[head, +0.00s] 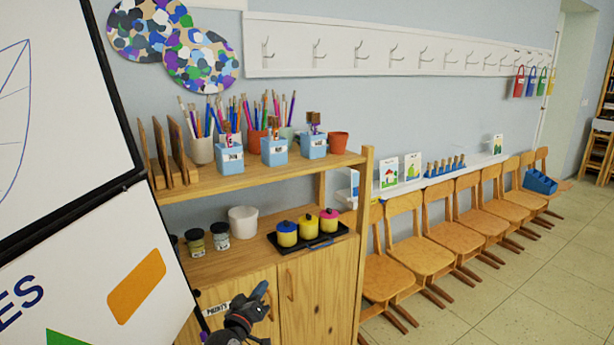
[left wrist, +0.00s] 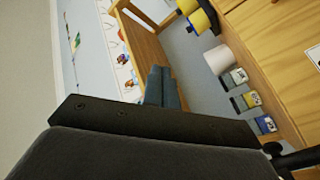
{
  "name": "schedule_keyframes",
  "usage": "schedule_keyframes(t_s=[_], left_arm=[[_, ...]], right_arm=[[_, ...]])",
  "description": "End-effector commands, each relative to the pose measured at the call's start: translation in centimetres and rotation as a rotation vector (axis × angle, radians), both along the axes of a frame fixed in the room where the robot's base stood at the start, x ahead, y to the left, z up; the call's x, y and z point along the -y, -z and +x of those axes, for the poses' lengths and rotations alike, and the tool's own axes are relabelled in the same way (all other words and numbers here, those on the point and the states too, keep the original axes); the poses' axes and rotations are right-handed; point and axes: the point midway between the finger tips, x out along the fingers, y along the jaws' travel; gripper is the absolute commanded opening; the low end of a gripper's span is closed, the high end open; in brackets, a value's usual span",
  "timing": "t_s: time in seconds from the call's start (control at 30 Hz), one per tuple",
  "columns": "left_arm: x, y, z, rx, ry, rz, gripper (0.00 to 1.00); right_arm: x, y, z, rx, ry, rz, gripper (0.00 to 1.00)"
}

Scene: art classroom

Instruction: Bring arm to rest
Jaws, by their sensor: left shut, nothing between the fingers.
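My left gripper (head: 259,291) is at the lower middle of the head view, in front of the cabinet doors. Its dark fingers are shut and empty, pointing up and to the right. In the left wrist view the closed fingers (left wrist: 161,88) show near the middle, apart from the shelf. My right gripper is in neither view.
A wooden cabinet (head: 318,300) stands close by. Its middle shelf holds a black tray (head: 330,238) with three paint pots and a white tub (head: 243,221). Brush cups stand on top. White boards (head: 90,270) block the left. Chairs (head: 418,250) line the wall; floor at right is clear.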

Motion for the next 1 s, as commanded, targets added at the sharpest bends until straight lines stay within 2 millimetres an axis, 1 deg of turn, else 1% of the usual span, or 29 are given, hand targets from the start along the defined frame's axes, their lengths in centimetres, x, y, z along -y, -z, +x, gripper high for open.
schedule_keyframes(t_s=[0.03, 0.07, 0.1, 0.17, 0.2, 0.27, 0.3, 0.37, 0.4, 0.47, 0.5, 0.57, 0.6, 0.67, 0.7, 0.77, 0.8, 0.87, 0.9, 0.97, 1.0], left_arm=[[0.3, 3.1, -1.2, -0.059, 0.014, 0.044, 0.0], [0.5, 4.7, -1.9, -0.091, 0.022, 0.069, 0.0], [0.7, 6.8, -2.8, -0.133, 0.033, 0.102, 0.0], [1.0, 9.8, -4.3, -0.196, 0.051, 0.149, 0.0], [1.1, 11.7, -5.4, -0.235, 0.062, 0.178, 0.0], [1.3, 14.5, -7.0, -0.296, 0.08, 0.222, 0.0], [1.3, 16.3, -8.2, -0.336, 0.09, 0.251, 0.0], [1.4, 19.0, -10.0, -0.396, 0.107, 0.294, 0.0], [1.4, 20.7, -11.3, -0.437, 0.119, 0.32, 0.0], [1.4, 23.2, -13.3, -0.496, 0.136, 0.361, 0.0], [1.3, 24.8, -14.7, -0.535, 0.147, 0.389, 0.0], [1.2, 27.1, -16.9, -0.596, 0.165, 0.428, 0.0], [1.1, 28.7, -18.4, -0.636, 0.176, 0.454, 0.0], [0.8, 30.9, -20.8, -0.697, 0.194, 0.494, 0.0], [0.6, 32.4, -22.5, -0.739, 0.206, 0.522, 0.0], [0.3, 34.5, -25.2, -0.803, 0.225, 0.562, 0.0], [0.1, 35.9, -27.1, -0.848, 0.24, 0.59, 0.0], [-0.3, 37.9, -30.1, -0.917, 0.259, 0.633, 0.0], [-0.7, 39.1, -32.2, -0.963, 0.273, 0.662, 0.0], [-1.2, 40.8, -35.3, -1.031, 0.293, 0.704, 0.0], [-1.6, 41.8, -37.2, -1.073, 0.306, 0.73, 0.0]], right_arm=[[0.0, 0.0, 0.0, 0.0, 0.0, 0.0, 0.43], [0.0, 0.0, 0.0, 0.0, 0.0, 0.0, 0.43], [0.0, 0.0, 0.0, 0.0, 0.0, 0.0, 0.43], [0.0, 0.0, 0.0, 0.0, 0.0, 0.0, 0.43], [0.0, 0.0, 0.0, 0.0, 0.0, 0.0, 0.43], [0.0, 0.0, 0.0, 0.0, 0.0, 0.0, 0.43], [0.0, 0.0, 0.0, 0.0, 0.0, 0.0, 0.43], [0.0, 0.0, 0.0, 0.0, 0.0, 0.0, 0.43], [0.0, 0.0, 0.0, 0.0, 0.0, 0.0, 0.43], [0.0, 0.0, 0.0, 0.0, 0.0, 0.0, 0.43], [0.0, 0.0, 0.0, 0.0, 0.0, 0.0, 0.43], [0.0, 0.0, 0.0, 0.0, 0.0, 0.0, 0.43], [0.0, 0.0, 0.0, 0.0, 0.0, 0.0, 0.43], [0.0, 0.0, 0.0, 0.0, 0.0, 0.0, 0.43], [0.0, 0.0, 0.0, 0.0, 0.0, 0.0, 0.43], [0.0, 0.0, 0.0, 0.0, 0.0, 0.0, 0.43], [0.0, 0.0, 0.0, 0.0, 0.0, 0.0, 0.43], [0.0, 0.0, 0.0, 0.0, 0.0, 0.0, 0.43], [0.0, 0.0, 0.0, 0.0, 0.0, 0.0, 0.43], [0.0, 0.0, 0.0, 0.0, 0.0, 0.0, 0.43], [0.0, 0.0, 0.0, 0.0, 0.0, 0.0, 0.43]])
